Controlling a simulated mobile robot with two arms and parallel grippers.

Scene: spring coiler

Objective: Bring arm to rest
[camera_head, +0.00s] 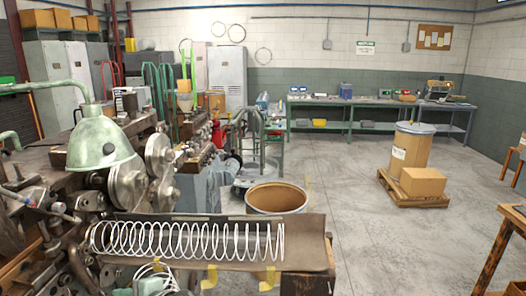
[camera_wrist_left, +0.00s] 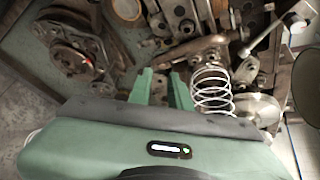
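My left gripper (camera_wrist_left: 162,88) shows in the left wrist view. Its two green fingers stand apart with a gap between them and nothing visible in the gap. The fingers point toward the coiling machine (camera_wrist_left: 190,30). A white wire spring (camera_wrist_left: 211,90) is just right of the fingers in that view, apart from them. In the head view the long spring (camera_head: 185,240) lies on its side on a dark tray (camera_head: 305,225) in front of the machine (camera_head: 125,185). I cannot make out either gripper clearly in the head view. My right gripper is not seen.
A green lamp (camera_head: 100,140) hangs over the machine at left. An open drum (camera_head: 277,198) stands behind the tray. A carton (camera_head: 422,181) and a tall drum (camera_head: 410,148) stand on a pallet (camera_head: 400,197). A wooden table (camera_head: 508,225) is at right. The floor (camera_head: 375,240) between is clear.

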